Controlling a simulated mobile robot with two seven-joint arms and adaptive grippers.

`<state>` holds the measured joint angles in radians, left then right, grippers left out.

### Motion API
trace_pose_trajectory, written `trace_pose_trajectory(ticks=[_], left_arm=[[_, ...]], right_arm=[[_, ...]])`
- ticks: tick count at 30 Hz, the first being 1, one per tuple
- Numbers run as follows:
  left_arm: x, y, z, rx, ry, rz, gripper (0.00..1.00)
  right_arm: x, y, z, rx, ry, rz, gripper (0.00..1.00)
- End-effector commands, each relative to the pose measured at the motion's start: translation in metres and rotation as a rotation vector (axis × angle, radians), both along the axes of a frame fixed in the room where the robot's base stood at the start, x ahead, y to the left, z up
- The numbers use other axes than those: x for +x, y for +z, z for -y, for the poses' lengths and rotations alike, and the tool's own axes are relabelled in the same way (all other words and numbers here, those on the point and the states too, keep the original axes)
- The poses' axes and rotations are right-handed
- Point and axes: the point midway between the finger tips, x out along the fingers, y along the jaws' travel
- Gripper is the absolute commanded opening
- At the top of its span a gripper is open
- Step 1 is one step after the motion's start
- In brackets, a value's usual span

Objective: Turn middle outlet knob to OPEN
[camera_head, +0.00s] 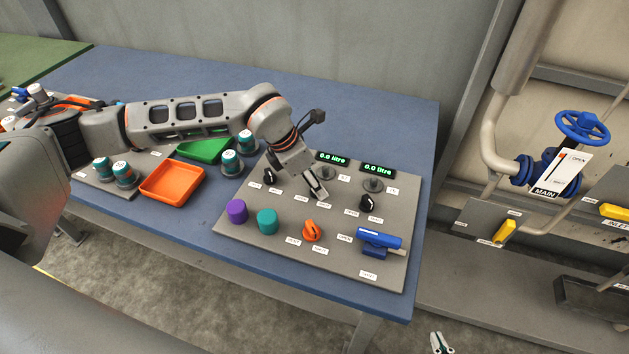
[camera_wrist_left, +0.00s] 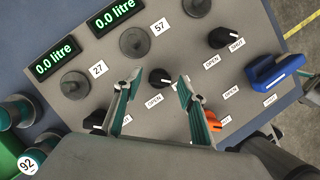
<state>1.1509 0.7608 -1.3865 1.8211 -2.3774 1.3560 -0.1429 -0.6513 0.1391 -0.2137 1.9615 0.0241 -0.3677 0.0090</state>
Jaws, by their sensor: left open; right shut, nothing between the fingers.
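The middle outlet knob (camera_wrist_left: 160,78) is black and round and sits on the grey panel (camera_head: 335,265) between two other black knobs. In the left wrist view it lies between the spread fingertips of my left gripper (camera_wrist_left: 159,80), with a gap on each side. Its white mark appears to point right, away from its OPEN label (camera_wrist_left: 154,100). Its other label is hidden by a finger. In the head view my left gripper (camera_head: 319,192) covers this knob. My right gripper (camera_head: 438,343) is shut and empty at the bottom edge, away from the panel.
Black knobs flank it at left (camera_head: 269,176) and right (camera_head: 367,202). Two displays (camera_head: 333,158) read 0.0 litre. Nearer the front stand purple (camera_head: 237,211) and teal (camera_head: 267,221) caps, an orange knob (camera_head: 312,230) and a blue valve (camera_head: 379,241). An orange tray (camera_head: 172,181) lies left.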

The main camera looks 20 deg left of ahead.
Motion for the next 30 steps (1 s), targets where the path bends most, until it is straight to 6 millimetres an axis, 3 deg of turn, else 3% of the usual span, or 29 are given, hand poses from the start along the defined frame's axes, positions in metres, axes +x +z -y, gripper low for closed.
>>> trace_pose_trajectory(ticks=[9,10,14,15,30], left_arm=[[0.0011,-0.0032,0.0013,0.000,-0.001,0.001,0.41],[0.0011,-0.0032,0.0013,0.000,-0.001,0.001,0.38],[0.0010,-0.0031,0.0013,-0.001,0.000,0.001,0.04],[0.0010,-0.0031,0.0013,-0.001,0.000,0.001,0.02],[0.0019,-0.0030,0.0004,-0.001,-0.104,-0.001,0.02]], right_arm=[[0.0016,0.0009,0.0005,-0.001,-0.001,0.004,0.00],[0.0017,0.0009,0.0005,-0.001,-0.001,0.004,0.00],[0.0018,0.0009,0.0007,-0.001,-0.001,0.004,0.00],[0.0018,0.0009,0.0007,-0.001,-0.001,0.004,0.00],[0.0019,0.0000,0.0010,-0.001,-0.001,0.003,0.00]])
